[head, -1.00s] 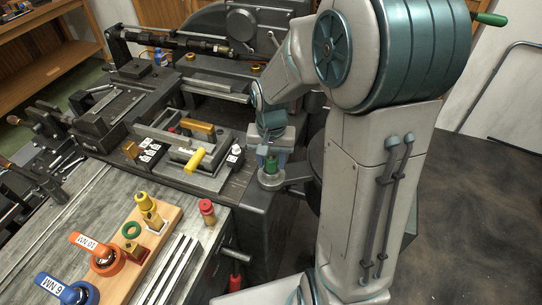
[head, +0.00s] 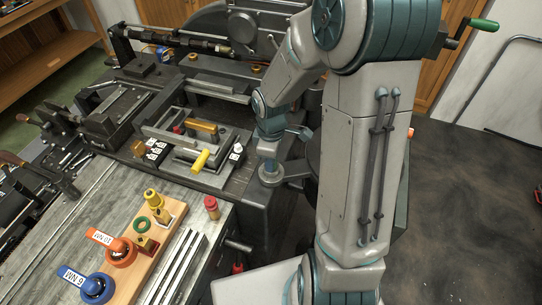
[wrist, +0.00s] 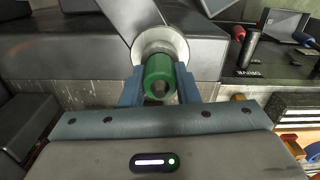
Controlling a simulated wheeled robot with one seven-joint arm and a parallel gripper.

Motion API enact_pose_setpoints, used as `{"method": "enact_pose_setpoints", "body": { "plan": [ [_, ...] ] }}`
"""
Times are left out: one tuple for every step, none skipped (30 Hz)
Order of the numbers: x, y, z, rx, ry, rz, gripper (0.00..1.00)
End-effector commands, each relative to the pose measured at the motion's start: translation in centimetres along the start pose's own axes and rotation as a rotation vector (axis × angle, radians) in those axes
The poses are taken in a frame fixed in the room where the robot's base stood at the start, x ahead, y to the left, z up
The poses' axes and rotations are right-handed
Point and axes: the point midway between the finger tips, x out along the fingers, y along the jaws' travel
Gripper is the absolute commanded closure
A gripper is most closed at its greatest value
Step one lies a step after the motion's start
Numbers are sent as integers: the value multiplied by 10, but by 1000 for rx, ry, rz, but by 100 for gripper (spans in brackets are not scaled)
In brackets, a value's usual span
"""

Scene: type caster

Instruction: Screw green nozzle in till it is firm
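The green nozzle (wrist: 158,78) sits end-on at a pale round metal seat (wrist: 160,45) in the wrist view. My gripper (wrist: 160,88) has one blue finger on each side of the nozzle, and both appear to touch it. In the head view my gripper (head: 268,152) points down over the round metal seat (head: 270,174) at the machine's right corner. The nozzle is mostly hidden by the gripper there. How deep the nozzle sits cannot be seen.
A wooden rack (head: 128,276) on the bench holds orange and blue torque handles (head: 121,252), a green ring (head: 142,245) and a yellow nozzle (head: 153,199). A red nozzle (head: 211,208) stands beside it. A yellow-handled tray (head: 200,160) is left of my gripper. Open floor lies right.

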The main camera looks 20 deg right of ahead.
Motion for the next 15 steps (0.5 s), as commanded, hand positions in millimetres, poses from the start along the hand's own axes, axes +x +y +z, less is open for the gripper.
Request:
{"method": "enact_pose_setpoints", "body": {
  "plan": [
    [0, 0, 0, 1, 0, -1, 100],
    [0, 0, 0, 1, 0, -1, 100],
    [0, 0, 0, 1, 0, -1, 100],
    [0, 0, 0, 2, 0, -1, 100],
    [0, 0, 0, 2, 0, -1, 100],
    [1, 0, 0, 11, -1, -1, 100],
    [2, 0, 0, 29, -1, 0, 100],
    [3, 0, 0, 63, 0, 0, 100],
    [4, 0, 0, 122, 0, 1, 100],
    [5, 0, 0, 176, 0, 2, 100],
    [5, 0, 0, 233, 0, 1, 100],
    [5, 0, -1, 304, 1, 2, 100],
    [5, 0, 0, 357, 1, 1, 100],
    [5, 0, 0, 410, 1, 1, 100],
    [3, 0, 0, 454, 0, 0, 69]
  ]
}}
